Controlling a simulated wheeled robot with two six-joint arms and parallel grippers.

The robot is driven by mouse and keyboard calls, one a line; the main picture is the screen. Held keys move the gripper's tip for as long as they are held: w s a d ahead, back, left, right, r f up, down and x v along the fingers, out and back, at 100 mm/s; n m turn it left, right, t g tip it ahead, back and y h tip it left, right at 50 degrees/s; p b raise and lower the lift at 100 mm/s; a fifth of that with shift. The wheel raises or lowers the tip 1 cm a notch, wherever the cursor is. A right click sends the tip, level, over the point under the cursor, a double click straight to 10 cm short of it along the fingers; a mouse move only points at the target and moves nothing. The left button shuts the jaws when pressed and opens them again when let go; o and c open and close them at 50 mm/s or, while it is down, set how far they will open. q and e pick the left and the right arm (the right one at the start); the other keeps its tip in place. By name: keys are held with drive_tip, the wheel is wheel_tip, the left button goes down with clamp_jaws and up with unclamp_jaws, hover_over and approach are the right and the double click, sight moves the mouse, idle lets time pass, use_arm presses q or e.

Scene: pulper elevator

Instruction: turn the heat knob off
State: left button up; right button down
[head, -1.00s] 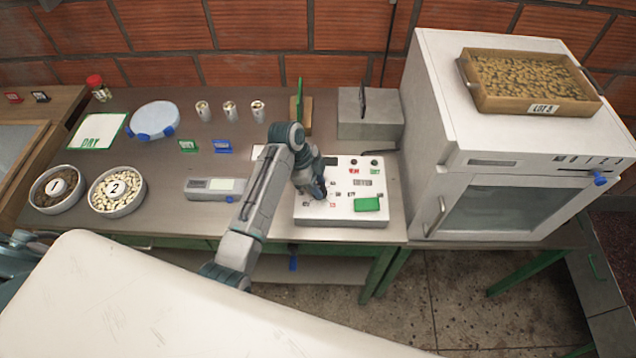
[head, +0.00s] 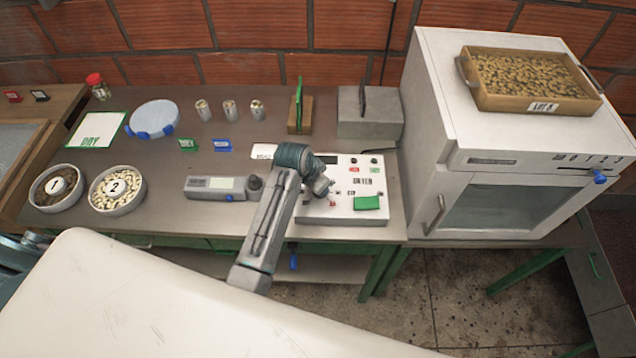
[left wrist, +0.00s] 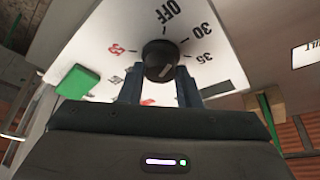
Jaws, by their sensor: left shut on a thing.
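The white control box (head: 340,215) stands on the bench in the head view, with a green block (head: 367,203) on its front right. My left gripper (head: 326,190) is over the left half of the box. In the left wrist view my left gripper (left wrist: 158,88) is shut on the dark round knob (left wrist: 159,60). The dial around it reads OFF, 30, 35 and a red number. The green block also shows there (left wrist: 78,82). The knob is hidden by my gripper in the head view. My right gripper is not in view.
A grey meter (head: 215,188) lies left of the box. A white oven (head: 500,190) with a tray of beans (head: 535,108) on top stands to the right. A grey block (head: 370,125) and a wooden stand (head: 299,128) are behind. Two bowls (head: 117,212) (head: 42,203) sit at left.

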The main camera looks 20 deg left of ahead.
use_arm(q)
drive_tip(key=shift+d+n+t+y, duration=0.15)
drive_tip(key=shift+n+y, duration=0.25)
drive_tip(key=shift+n, duration=0.65)
drive_tip(key=shift+n+t+y, duration=0.15)
drive_tip(key=shift+n+y, duration=0.25)
drive_tip(key=shift+n, duration=0.65)
drive_tip(key=o, duration=1)
drive_tip(key=b+v, duration=0.3)
drive_tip(key=v, duration=0.8)
drive_tip(key=shift+d, duration=0.1)
